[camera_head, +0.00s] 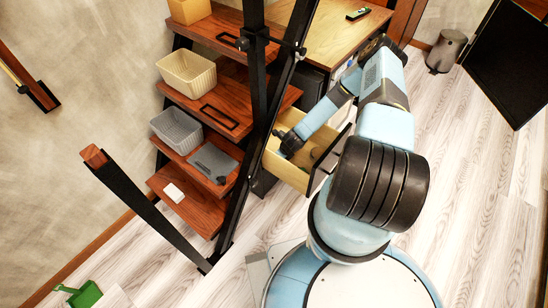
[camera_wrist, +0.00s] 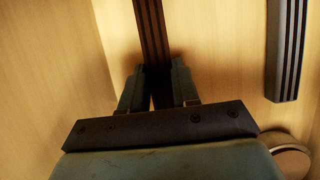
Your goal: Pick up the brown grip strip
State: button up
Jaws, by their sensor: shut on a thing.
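The brown grip strip (camera_wrist: 152,35), dark with lengthwise grooves, shows in the wrist view. It runs from the top edge down between the two fingers of my gripper (camera_wrist: 156,85), which is shut on it. Its lower end is hidden between the fingers. In the head view my gripper (camera_head: 288,145) reaches down into the open wooden drawer (camera_head: 285,172); the strip cannot be made out there. A second grooved strip, darker and greyer (camera_wrist: 286,50), lies to the right in the wrist view, apart from my gripper.
A round pale object (camera_wrist: 291,155) lies at the lower right of the wrist view, partly hidden by my gripper. The drawer's walls stand close around. Left of the drawer is a ladder shelf (camera_head: 205,208) with baskets. A desk top (camera_head: 325,35) lies behind the drawer.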

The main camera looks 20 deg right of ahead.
grip_shut()
